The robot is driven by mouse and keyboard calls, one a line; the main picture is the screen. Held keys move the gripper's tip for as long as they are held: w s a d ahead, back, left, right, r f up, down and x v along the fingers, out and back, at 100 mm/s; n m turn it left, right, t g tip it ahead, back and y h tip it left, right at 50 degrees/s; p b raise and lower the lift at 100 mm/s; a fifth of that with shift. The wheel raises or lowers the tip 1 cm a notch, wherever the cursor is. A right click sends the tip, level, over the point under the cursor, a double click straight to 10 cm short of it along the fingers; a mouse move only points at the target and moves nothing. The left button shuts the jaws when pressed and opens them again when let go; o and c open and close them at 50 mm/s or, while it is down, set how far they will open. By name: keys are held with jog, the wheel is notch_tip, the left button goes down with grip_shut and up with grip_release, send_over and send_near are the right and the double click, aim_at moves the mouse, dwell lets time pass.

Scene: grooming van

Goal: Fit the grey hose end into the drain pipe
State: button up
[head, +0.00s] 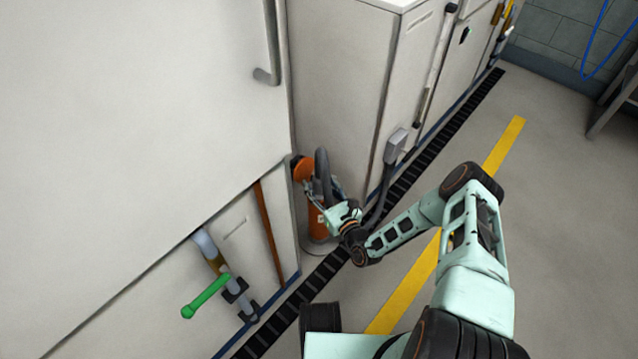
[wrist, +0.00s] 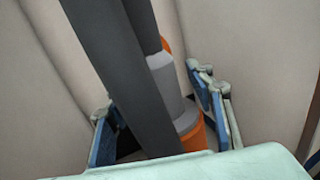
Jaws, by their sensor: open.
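The dark grey hose (head: 322,165) arches up behind my gripper (head: 318,195), and its end points down towards the orange drain pipe (head: 315,222), low by the cabinets. In the wrist view, the hose (wrist: 120,75) crosses close to the camera. Behind it, a lighter grey cuff (wrist: 168,88) stands just above the orange pipe (wrist: 196,135), in line with it. Whether the cuff is inside the mouth or only resting on it cannot be told. My gripper (wrist: 150,92) is open, with one blue finger on each side of the hose and cuff.
An orange disc (head: 303,169) sits beside the pipe's top. A grey wall box (head: 395,146) is on the cabinet to the right. A green-handled valve (head: 206,296) sticks out at lower left. A black floor grate (head: 420,150) runs along the cabinets; open floor lies right.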

notch_tip(320, 180, up, 10)
jog(key=shift+f, duration=0.1)
dwell(0.4)
